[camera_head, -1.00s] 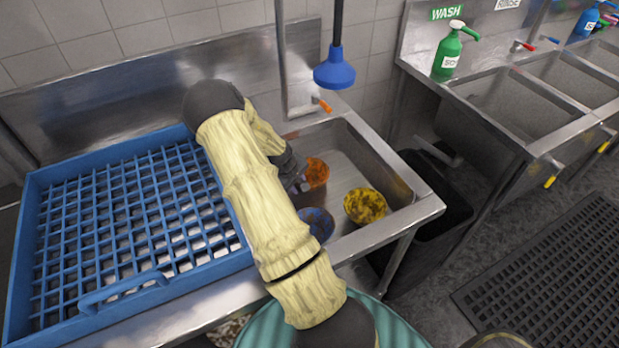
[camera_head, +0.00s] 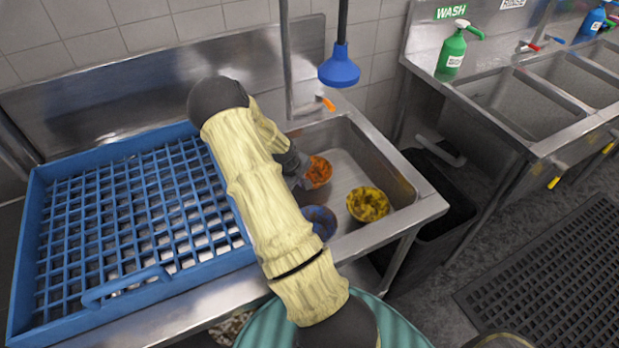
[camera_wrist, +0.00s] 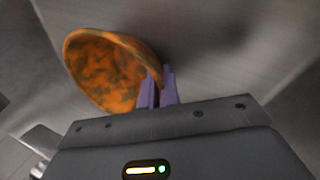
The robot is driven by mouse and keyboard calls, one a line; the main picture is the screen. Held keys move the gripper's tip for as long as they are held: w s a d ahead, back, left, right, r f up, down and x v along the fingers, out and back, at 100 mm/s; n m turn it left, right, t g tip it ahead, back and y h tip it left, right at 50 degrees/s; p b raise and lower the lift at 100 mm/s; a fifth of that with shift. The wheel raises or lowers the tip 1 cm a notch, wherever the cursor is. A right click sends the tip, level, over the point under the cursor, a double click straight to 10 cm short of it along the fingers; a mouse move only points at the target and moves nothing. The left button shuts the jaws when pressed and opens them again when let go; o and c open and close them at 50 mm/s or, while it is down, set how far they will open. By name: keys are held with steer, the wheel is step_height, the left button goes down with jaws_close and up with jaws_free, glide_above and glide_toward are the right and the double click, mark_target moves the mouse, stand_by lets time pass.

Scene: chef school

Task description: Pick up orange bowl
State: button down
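The orange bowl (camera_head: 318,172) has dark mottled stains and sits in the sink basin at the back left. In the wrist view the orange bowl (camera_wrist: 105,68) shows its open inside, left of my fingers. My gripper (camera_wrist: 160,86) has its two purple fingers close together, with the bowl's right rim between them. In the head view my gripper (camera_head: 303,180) is at the bowl's left side, partly hidden by my arm.
A yellow bowl (camera_head: 368,204) and a blue bowl (camera_head: 319,222), partly behind my arm, are in the same sink (camera_head: 412,214). A blue dish rack (camera_head: 30,245) fills the left counter. A blue spray head (camera_head: 339,72) hangs above the sink.

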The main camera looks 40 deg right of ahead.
step_height(320, 180, up, 10)
stand_by(0.6)
steer(key=shift+r, duration=0.1)
